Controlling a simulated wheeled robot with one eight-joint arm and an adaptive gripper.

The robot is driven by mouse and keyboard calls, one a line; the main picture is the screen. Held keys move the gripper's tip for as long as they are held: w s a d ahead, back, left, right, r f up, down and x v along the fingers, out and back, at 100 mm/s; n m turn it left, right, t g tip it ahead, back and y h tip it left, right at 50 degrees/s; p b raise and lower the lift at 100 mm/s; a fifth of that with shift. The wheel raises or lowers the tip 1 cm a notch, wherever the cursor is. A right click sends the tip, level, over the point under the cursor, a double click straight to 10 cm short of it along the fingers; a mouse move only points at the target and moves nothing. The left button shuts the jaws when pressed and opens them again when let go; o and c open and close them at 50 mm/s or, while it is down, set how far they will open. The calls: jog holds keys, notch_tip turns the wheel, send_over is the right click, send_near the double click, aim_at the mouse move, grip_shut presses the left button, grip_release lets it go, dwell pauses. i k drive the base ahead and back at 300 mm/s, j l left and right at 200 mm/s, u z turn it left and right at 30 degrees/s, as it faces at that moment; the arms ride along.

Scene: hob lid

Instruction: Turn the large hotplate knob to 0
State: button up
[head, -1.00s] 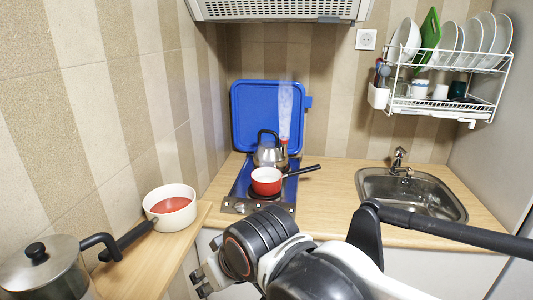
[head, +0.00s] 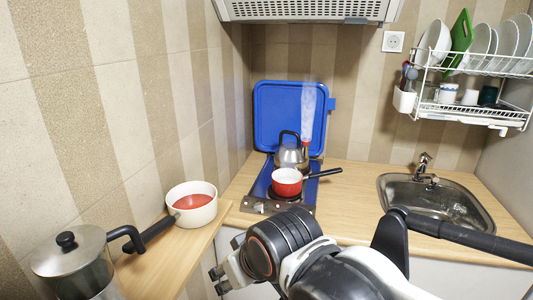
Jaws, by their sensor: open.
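The blue two-plate hob (head: 262,186) stands on the wooden counter with its blue lid (head: 272,118) raised against the wall. Its metal front panel (head: 266,207) faces me; the knobs on it are too small to tell apart, and their settings cannot be read. A red pan (head: 286,183) sits on the front plate, its dark handle pointing right. A steaming kettle (head: 291,156) stands on the rear plate. My gripper (head: 218,280) is open and empty, low and to the left of the front panel, apart from it. My arm hides the area below the panel's right part.
A white pot with red contents (head: 192,206) and a lidded steel pot (head: 72,262) stand on the left counter (head: 170,262). A sink (head: 436,200) is at right, under a dish rack (head: 470,116). The counter (head: 352,205) between hob and sink is clear.

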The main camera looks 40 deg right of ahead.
aim_at(259, 207)
jog(key=z, duration=0.95)
